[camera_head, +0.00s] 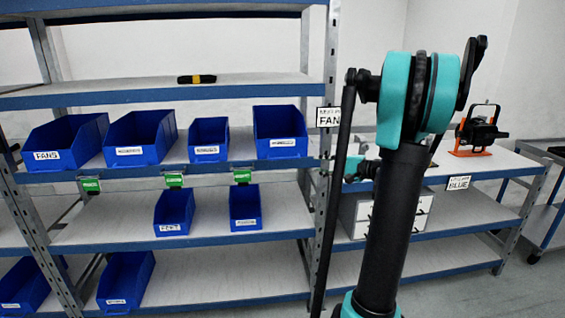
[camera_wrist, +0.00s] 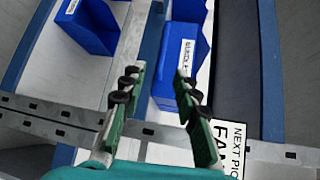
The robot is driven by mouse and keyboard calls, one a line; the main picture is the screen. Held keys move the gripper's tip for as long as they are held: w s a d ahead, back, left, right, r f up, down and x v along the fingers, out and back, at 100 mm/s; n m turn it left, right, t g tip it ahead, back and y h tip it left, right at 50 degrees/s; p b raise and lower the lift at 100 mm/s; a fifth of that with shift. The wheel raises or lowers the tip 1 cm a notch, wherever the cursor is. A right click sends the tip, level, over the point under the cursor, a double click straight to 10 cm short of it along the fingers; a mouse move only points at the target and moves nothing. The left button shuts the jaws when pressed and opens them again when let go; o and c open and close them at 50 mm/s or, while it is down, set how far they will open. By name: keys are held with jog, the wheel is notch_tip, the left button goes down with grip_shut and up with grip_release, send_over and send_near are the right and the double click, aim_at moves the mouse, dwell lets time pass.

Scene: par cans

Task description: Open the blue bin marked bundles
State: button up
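A blue open-topped bin with a white label (camera_wrist: 188,55) partly reading "BUNDL" lies ahead of my gripper in the wrist view. It appears to be the rightmost bin (camera_head: 279,124) on the upper bin shelf in the head view, where its label is too small to read. My gripper (camera_wrist: 150,85) is open, with its two green fingers apart and nothing between them. The fingers point toward the bin's front, and I cannot tell if they touch it. In the head view my gripper (camera_head: 350,168) is small and partly hidden by the post and my arm.
A perforated metal post (camera_wrist: 60,120) crosses close to my fingers, with a white "FAN" sign (camera_head: 328,117) on it. Other blue bins include "FANS" (camera_head: 65,142) and a small lower-shelf bin (camera_head: 244,208). A bench (camera_head: 480,162) holds a black and orange device (camera_head: 480,132).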

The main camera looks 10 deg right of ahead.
aim_at(286, 158)
jog(key=x, duration=1.7)
jog(key=shift+w+d+r, duration=0.15)
jog(key=shift+w+r, duration=0.1)
jog(key=shift+r, duration=0.1)
grip_shut()
